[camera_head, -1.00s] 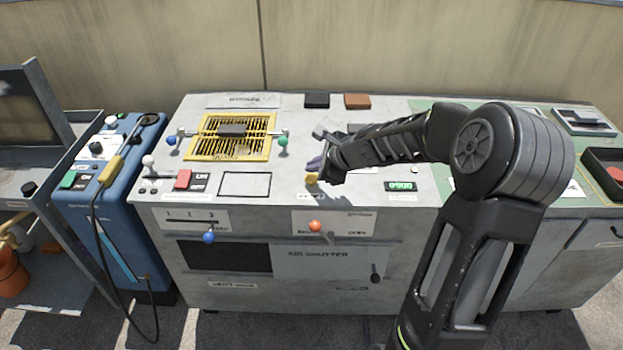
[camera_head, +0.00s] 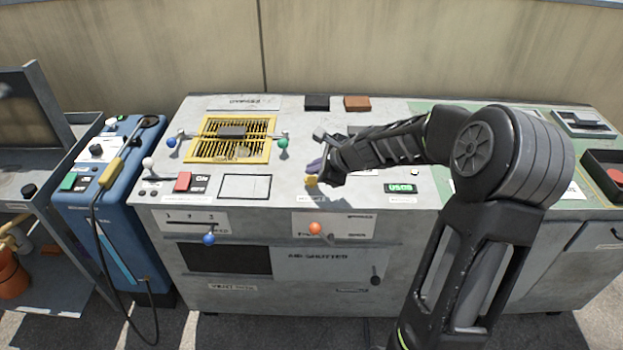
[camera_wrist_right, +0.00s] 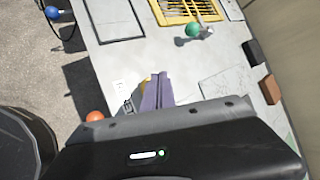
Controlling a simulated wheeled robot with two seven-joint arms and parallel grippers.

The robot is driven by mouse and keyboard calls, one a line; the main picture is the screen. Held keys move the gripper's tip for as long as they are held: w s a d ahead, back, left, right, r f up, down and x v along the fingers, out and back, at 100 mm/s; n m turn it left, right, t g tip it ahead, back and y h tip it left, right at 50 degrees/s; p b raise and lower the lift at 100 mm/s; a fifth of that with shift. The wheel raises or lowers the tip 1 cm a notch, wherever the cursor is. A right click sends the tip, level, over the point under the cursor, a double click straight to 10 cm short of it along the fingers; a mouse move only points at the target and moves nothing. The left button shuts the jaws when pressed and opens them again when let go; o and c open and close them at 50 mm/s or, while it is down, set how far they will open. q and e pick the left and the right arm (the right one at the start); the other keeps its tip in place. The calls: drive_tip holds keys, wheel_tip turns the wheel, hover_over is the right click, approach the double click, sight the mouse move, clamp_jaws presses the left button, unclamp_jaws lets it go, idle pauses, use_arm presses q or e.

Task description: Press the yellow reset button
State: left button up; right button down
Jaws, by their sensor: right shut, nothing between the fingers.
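The yellow reset button (camera_head: 311,181) is on the front part of the grey console's top. In the wrist view only a small yellow piece of it (camera_wrist_right: 146,80) shows beside my fingers. My right gripper (camera_head: 316,167) is shut and empty, with its purple-grey fingertips right at the button. The same fingers show in the wrist view (camera_wrist_right: 158,92), covering most of the button. I cannot tell whether the tips touch it or whether it is pushed in. My left gripper is not in view.
The grey console (camera_head: 290,190) carries a yellow grille (camera_head: 205,150), a green knob (camera_head: 283,141), a red switch (camera_head: 183,181) and a green display (camera_head: 400,188). An orange knob (camera_head: 315,228) sits on the front face below the button. A blue unit (camera_head: 105,200) stands left.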

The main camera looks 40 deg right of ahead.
sight(314, 181)
drive_tip(key=shift+f, duration=0.15)
idle(0.7)
drive_tip(key=shift+f+b, duration=0.25)
drive_tip(key=shift+b, duration=0.15)
drive_tip(key=shift+f+b, duration=0.8)
idle(0.7)
drive_tip(key=shift+r, duration=0.1)
idle(0.3)
drive_tip(key=shift+r+p, duration=1.1)
drive_tip(key=shift+p, duration=0.1)
wheel_tip(314, 181, up, 5)
drive_tip(key=p, duration=0.4)
drive_tip(key=shift+p, duration=0.4)
